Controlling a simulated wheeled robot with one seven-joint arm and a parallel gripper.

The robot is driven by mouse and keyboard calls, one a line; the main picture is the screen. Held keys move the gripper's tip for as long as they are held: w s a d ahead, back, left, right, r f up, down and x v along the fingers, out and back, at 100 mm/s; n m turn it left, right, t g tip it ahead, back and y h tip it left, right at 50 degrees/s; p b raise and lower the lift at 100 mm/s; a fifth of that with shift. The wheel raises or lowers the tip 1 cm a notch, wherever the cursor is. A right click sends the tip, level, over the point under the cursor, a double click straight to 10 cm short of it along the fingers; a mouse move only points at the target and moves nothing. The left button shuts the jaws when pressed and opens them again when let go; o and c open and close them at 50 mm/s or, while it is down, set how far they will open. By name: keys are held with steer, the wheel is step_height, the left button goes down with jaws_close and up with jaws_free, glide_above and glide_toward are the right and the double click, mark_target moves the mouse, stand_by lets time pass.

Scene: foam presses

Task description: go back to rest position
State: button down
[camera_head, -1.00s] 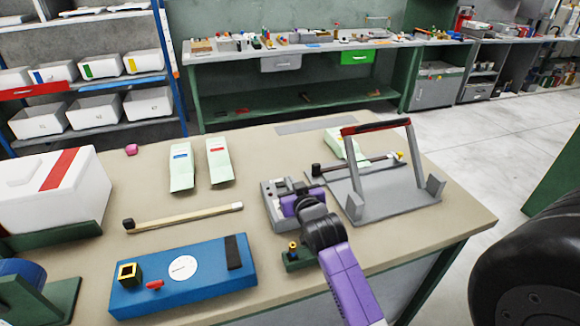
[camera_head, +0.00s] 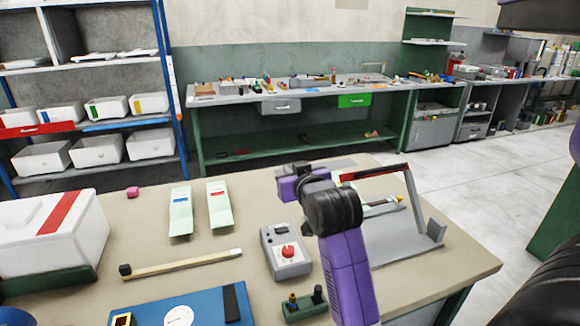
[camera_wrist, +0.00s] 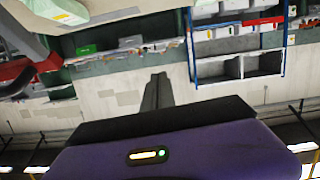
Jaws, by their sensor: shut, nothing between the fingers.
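My gripper (camera_head: 290,172) is raised above the workbench (camera_head: 75,278), left of the press frame's top in the head view. My purple and black arm rises from the bottom edge beneath it. In the wrist view the two dark fingers of my gripper (camera_wrist: 158,84) are together, with nothing between them. A grey control box with a red button (camera_head: 287,253) stands on the bench below my gripper, apart from it. The grey press with a red handle bar (camera_head: 408,236) is to the right, partly hidden by my arm.
Two pale green packs (camera_head: 180,212) lie near the back of the bench. A wooden stick (camera_head: 185,263), a white box with a red stripe (camera_head: 75,232) and a blue panel (camera_head: 205,305) lie left. A shelf with white bins (camera_head: 95,150) stands behind. Open floor is at the right.

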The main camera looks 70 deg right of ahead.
steer(key=shift+r, duration=0.55)
step_height(320, 180, up, 5)
steer(key=a+t+h, duration=0.2)
steer(key=t, duration=0.1)
steer(key=a+f+n+t+y, duration=0.2)
steer(key=a+f, duration=0.1)
steer(key=a, duration=0.3)
steer(key=s+a+f+n+t+y, duration=0.1)
steer(key=a+f, duration=0.3)
steer(key=a, duration=0.3)
steer(key=a+f+n+t+y, duration=0.2)
steer(key=a+f, duration=0.1)
steer(key=a, duration=0.3)
steer(key=s+a+f+n+g+y, duration=0.1)
steer(key=s+a+f+y, duration=0.3)
steer(key=s+a, duration=0.5)
steer(key=s+a+f+n+g+y, duration=0.2)
steer(key=s+a+f+n+y, duration=0.1)
steer(key=s+a+f, duration=0.5)
steer(key=s+a+y, duration=0.1)
steer(key=s+a, duration=0.1)
steer(key=shift+s+a+y, duration=0.2)
steer(key=shift+s+y, duration=0.1)
steer(key=shift+s, duration=0.1)
